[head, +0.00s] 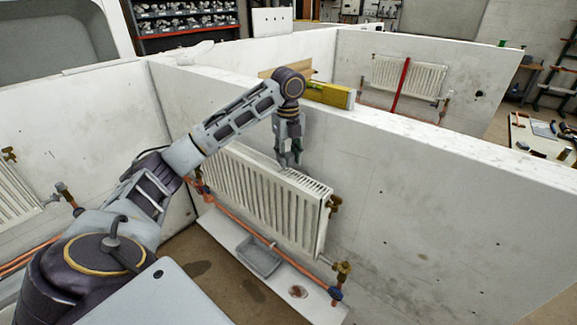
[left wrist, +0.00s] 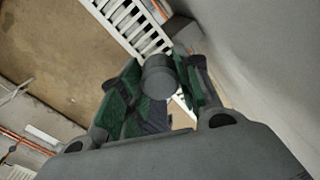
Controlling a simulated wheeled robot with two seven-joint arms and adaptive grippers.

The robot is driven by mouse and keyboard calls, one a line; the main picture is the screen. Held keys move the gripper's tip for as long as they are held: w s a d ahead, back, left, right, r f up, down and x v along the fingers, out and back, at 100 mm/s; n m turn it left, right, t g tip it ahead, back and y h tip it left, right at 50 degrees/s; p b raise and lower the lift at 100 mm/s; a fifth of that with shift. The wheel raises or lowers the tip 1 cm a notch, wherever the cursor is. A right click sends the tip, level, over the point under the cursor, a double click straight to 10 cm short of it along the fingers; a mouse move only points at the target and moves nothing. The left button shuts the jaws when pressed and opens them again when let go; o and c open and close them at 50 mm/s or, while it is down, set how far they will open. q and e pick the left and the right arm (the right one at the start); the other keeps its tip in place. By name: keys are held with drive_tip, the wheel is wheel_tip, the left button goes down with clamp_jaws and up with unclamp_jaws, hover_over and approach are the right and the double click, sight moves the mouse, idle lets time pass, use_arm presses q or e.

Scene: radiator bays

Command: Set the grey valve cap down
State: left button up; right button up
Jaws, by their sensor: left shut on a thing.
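My left gripper (head: 289,160) points down just above the top grille of the white radiator (head: 262,195), in front of the partition wall. In the left wrist view it is shut on the grey valve cap (left wrist: 158,76), a small round grey piece between the green-padded fingers. In the head view the cap is too small and too covered by the fingers to make out. I cannot tell whether the cap touches the radiator. The radiator also shows in the left wrist view (left wrist: 135,22). My right gripper is not in view.
A grey tray (head: 258,258) lies on a white board below the radiator. Copper pipe (head: 240,226) and a brass valve (head: 342,270) run along the radiator's foot. A yellow spirit level (head: 330,95) lies on the wall top (head: 430,134), close to my arm.

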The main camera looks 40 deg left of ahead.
sight(289, 173)
use_arm(q)
drive_tip(key=shift+f, duration=1.9)
drive_tip(key=shift+f, duration=0.15)
drive_tip(key=o, duration=0.7)
drive_tip(key=shift+r, duration=0.2)
drive_tip(key=shift+r, duration=5.9)
